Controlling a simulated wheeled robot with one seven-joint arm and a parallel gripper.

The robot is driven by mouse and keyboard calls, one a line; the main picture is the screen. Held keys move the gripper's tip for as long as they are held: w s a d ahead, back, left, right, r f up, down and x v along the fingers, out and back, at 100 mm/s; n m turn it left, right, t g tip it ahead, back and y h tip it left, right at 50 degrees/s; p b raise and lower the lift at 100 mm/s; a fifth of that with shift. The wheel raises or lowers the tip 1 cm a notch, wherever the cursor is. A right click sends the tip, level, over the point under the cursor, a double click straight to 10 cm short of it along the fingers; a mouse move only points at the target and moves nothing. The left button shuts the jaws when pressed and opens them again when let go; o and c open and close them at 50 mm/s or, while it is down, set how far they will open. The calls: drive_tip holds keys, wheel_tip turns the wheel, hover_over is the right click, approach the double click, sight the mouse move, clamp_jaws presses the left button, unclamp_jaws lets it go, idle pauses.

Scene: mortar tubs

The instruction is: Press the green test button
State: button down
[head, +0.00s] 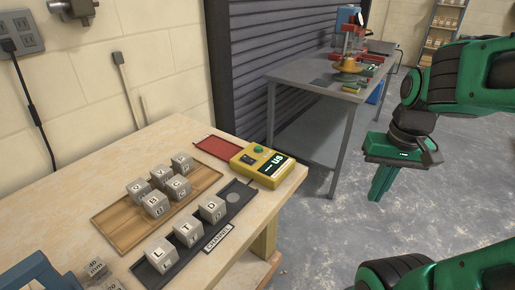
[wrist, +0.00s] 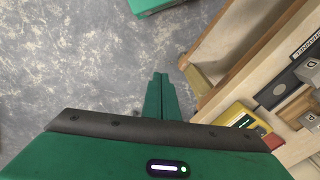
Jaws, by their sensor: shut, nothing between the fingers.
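A yellow tester box (head: 263,166) sits near the right corner of the wooden table. Its round green button (head: 260,149) is on top, beside a dark patch and a lit display. In the wrist view the yellow box (wrist: 236,116) shows at the right, partly cut off by my wrist, with its lit display visible. My green gripper (head: 382,182) is to the right of the table, over the floor, well apart from the box. Its fingers are shut together and empty; they also show in the wrist view (wrist: 160,82).
The wooden table (head: 60,185) carries a wooden tray (head: 108,222) of lettered cubes and a dark channel (head: 233,205) with cubes L, T, D. A red mat (head: 214,147) lies behind the tester. A grey bench (head: 310,80) stands beyond. Open floor lies right of the table.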

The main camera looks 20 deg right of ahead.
drive_tip(key=w+a+r+n+t+y, duration=0.1)
drive_tip(key=w+a+t, duration=0.15)
drive_tip(key=w, duration=0.75)
drive_tip(key=w+a+r+n+t+y, duration=0.1)
drive_tip(key=w+a+n, duration=0.15)
drive_tip(key=w, duration=0.65)
wheel_tip(320, 180, up, 4)
drive_tip(key=n+t+y, duration=0.2)
drive_tip(key=t+y, duration=0.1)
drive_tip(key=y, duration=0.1)
hover_over(258, 148)
drive_tip(key=d, duration=0.1)
drive_tip(key=shift+s+f+m+g, duration=0.15)
drive_tip(key=shift+s+m+g, duration=0.1)
drive_tip(key=shift+f, duration=0.1)
drive_tip(key=shift+s+d+f, duration=0.1)
drive_tip(key=shift+f, duration=4.25)
drive_tip(key=shift+f, duration=0.8)
drive_tip(key=shift+r, duration=0.9)
